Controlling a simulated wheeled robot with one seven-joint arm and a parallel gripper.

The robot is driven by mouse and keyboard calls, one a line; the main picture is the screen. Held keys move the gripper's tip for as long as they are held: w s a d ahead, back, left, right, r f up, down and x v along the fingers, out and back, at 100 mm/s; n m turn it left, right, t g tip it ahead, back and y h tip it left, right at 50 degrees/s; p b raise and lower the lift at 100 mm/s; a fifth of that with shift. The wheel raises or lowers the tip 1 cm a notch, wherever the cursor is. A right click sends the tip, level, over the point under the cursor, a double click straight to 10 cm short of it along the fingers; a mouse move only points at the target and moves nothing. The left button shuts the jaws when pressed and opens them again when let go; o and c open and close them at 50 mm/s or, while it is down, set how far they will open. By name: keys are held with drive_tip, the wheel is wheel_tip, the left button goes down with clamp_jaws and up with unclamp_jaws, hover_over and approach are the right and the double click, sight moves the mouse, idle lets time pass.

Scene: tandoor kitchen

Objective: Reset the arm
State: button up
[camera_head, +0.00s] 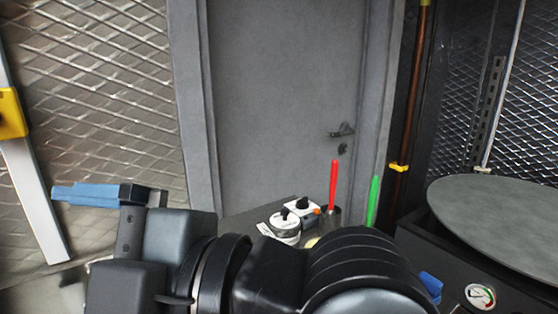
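My dark arm crosses the bottom of the head view, its large rounded joints in the middle and its slimmer end to the left. At that end is my gripper (86,194), with a blue finger pointing left on a black bracket. It is seen from the side, and I cannot make out a second finger or a gap. No held object shows. The lower part of the arm is cut off by the frame's bottom edge.
A grey door (290,90) stands behind. A small dark counter (245,222) holds white-and-black items (285,225) and red-handled (334,185) and green-handled (373,200) tools, close behind my arm. At right is a round grey plate (510,215) on a black unit with a gauge (481,296).

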drive_tip(key=d+f+m+t+h, duration=1)
drive_tip(key=d+f+m+t, duration=0.5)
drive_tip(key=d+m, duration=0.65)
drive_tip(key=s+d+f+m+g+h, duration=0.1)
drive_tip(key=s+d+f+m+h, duration=0.1)
drive_tip(key=s+d, duration=0.3)
drive_tip(key=s+d+f+m+g+h, duration=0.1)
drive_tip(key=s+d+f, duration=0.3)
drive_tip(key=s, duration=0.6)
drive_tip(key=s+d+f+m+g+h, duration=0.1)
drive_tip(key=s+d+f+m+h, duration=0.1)
drive_tip(key=s+d, duration=0.4)
drive_tip(key=shift+s+d+f+m+h, duration=0.2)
drive_tip(key=shift+s+f+m+h, duration=0.15)
drive_tip(key=shift+s+f+h, duration=0.6)
